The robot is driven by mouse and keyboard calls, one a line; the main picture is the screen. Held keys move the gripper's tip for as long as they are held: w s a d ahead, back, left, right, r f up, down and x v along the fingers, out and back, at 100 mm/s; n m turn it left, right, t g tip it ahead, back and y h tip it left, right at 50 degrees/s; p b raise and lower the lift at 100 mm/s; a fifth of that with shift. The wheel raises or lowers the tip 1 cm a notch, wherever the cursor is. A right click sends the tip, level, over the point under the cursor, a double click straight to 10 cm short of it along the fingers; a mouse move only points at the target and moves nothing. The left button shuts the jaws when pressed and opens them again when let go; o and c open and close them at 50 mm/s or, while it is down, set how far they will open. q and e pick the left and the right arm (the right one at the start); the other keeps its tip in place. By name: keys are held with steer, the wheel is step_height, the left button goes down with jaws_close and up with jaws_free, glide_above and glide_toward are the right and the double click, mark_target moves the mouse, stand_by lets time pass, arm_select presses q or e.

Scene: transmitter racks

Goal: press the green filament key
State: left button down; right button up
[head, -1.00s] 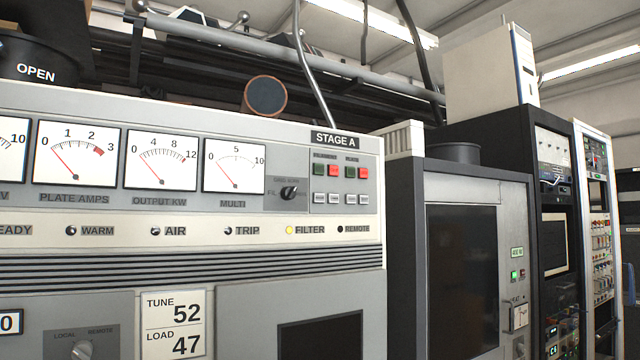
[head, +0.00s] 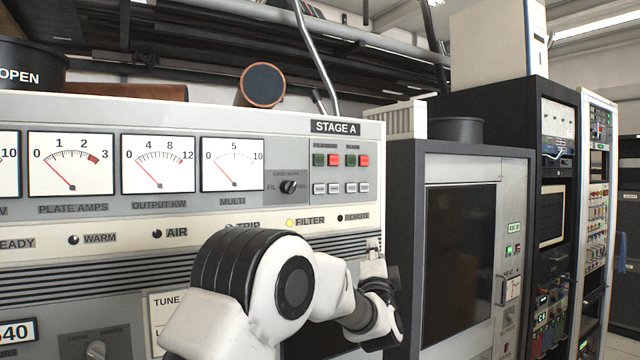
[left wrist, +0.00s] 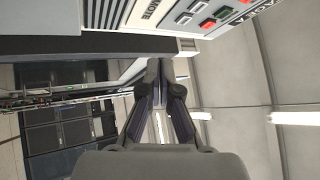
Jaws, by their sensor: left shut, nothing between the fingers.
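The green filament key (head: 319,160) is the leftmost of a row of small keys under the STAGE A label. A red key (head: 334,160) sits right beside it. My left gripper (head: 374,252) is below and to the right of it, apart from it, near the panel's right edge. In the left wrist view its fingers (left wrist: 157,68) are together and empty. That view shows a green key and a red one (left wrist: 207,23) at its top edge; the filament key seems out of frame. My right gripper is not in view.
A second green key (head: 350,160) and red key (head: 364,160) lie to the right, with several grey keys below. A rotary knob (head: 289,187) is at the left. A dark cabinet (head: 405,220) stands to the right of the panel.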

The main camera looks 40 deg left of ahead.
mark_target(319, 160)
arm_select(q)
steer(key=s+a+r+n+y+p, duration=0.1)
steer(key=s+r+y, duration=0.1)
steer(key=r, duration=0.7)
steer(key=s+a+r+n+g+y+p, duration=0.1)
steer(key=s+r+y, duration=0.2)
steer(key=r, duration=0.7)
steer(key=shift+s+a+n+y, duration=0.2)
steer(key=shift+n+y, duration=0.2)
steer(key=shift+y, duration=0.6)
steer(key=shift+w+f, duration=0.1)
steer(key=shift+w, duration=0.05)
steer(key=w+a+p, duration=0.1)
steer(key=a, duration=0.1)
steer(key=w+a+p, duration=0.1)
steer(key=a, duration=0.2)
steer(key=w+a+p, duration=0.1)
steer(key=a, duration=0.1)
steer(key=shift+a, duration=0.2)
steer(key=shift+w+a+p, duration=0.1)
steer(key=shift+a+p, duration=0.25)
steer(key=shift+a, duration=0.05)
